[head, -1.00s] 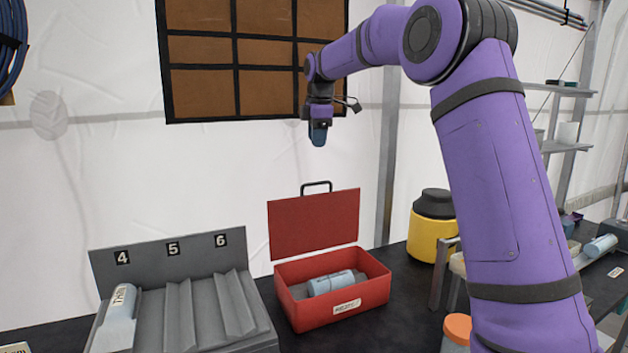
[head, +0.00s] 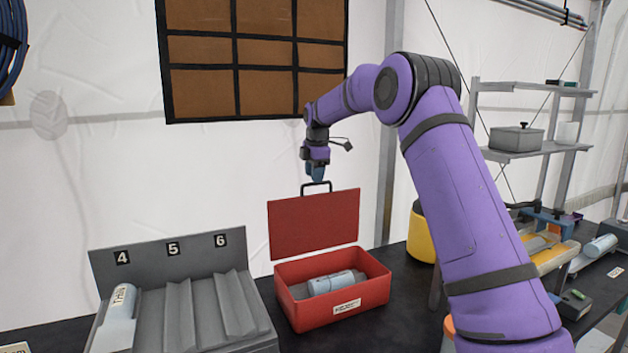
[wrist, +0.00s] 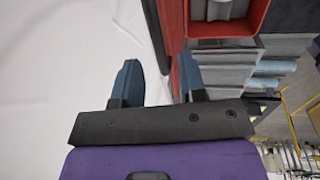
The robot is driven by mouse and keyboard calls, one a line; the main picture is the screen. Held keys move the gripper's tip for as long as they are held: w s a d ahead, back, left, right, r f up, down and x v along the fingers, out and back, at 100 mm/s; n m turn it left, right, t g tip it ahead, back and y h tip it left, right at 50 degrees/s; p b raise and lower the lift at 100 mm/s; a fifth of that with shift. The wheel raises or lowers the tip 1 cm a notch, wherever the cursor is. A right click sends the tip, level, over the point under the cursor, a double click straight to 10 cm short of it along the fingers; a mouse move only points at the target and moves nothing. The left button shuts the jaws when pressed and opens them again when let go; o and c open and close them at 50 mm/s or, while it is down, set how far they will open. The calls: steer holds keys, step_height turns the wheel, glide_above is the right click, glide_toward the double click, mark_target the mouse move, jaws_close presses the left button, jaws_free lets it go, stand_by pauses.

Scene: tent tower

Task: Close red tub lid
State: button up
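The red tub (head: 335,310) stands on the dark bench, with its red lid (head: 313,225) raised upright at the back. A dark handle (head: 316,186) sticks up from the lid's top edge. A pale blue cylinder (head: 330,284) lies inside the tub. My gripper (head: 316,175) points down just above the handle; I cannot tell whether it touches. In the wrist view, my gripper's blue fingers (wrist: 158,80) are apart, with nothing clearly held between them. The red tub (wrist: 248,28) shows there at the upper right, and a red lid edge runs beside the right finger.
A grey slotted rack (head: 190,310) numbered 4, 5 and 6 stands left of the tub, holding a labelled cylinder (head: 119,308). A yellow container (head: 421,235) stands behind right, partly hidden by my arm. The white tent wall is close behind the bench.

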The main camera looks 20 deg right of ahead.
steer(key=shift+w+f, duration=0.2)
steer(key=shift+f, duration=0.9)
jaws_close()
steer(key=shift+s, duration=0.1)
